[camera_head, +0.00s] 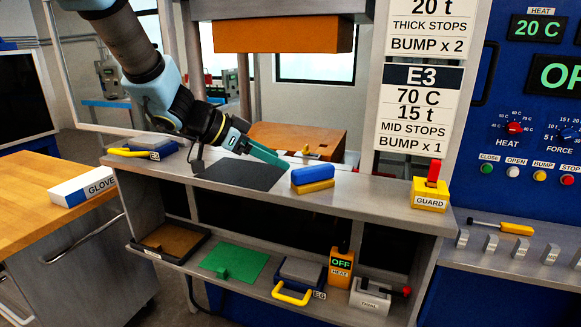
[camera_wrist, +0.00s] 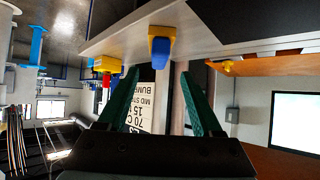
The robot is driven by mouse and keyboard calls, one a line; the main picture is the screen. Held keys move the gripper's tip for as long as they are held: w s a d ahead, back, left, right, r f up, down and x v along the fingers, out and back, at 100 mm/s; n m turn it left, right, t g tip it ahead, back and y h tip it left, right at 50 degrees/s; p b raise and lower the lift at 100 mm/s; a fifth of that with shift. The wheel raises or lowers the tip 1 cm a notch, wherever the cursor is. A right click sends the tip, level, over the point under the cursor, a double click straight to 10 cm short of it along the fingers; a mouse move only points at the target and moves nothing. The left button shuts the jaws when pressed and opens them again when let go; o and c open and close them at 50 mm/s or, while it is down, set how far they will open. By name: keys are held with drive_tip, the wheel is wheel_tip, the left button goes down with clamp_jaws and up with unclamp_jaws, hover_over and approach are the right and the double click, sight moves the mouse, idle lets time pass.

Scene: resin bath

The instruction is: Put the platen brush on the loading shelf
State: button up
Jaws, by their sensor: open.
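A block with a blue upper part and a yellow lower part, which looks like the platen brush (camera_head: 312,179), lies on the grey metal shelf (camera_head: 375,190) in front of the press; I take this as the loading shelf. My gripper (camera_head: 286,164) has teal fingers and is just left of and above the block, apart from it. In the wrist view, which is upside down, my gripper (camera_wrist: 159,72) is open with nothing between its fingers. The blue and yellow block (camera_wrist: 160,46) shows just beyond the fingertips.
A dark mat (camera_head: 240,174) lies left of the block. A yellow GUARD box (camera_head: 430,196) with a red top stands at the shelf's right end. A lower shelf holds several items.

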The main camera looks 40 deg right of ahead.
drive_tip(key=w+a+r+n+t+y, duration=0.1)
drive_tip(key=w+a+n+t, duration=0.6)
drive_tip(key=w+a, duration=0.55)
drive_tip(key=w+a+f+n+t+y, duration=0.2)
drive_tip(key=a+y, duration=0.1)
drive_tip(key=a, duration=0.3)
drive_tip(key=w+a+f+n+t+y, duration=0.1)
drive_tip(key=w+a+n+y, duration=0.1)
drive_tip(key=a, duration=0.4)
drive_tip(key=s+a+f+n+g+y, duration=0.1)
drive_tip(key=s+a+f+n+y, duration=0.1)
drive_tip(key=a, duration=0.3)
drive_tip(key=s+a+f+n+g+y, duration=0.1)
drive_tip(key=s+a+f+n+y, duration=0.15)
drive_tip(key=a, duration=0.35)
drive_tip(key=s+a+f+n+g, duration=0.3)
drive_tip(key=s+a+g, duration=0.1)
drive_tip(key=s, duration=0.6)
drive_tip(key=shift+s+a+f+n, duration=0.2)
drive_tip(key=shift+a+n, duration=0.15)
drive_tip(key=shift+a, duration=0.2)
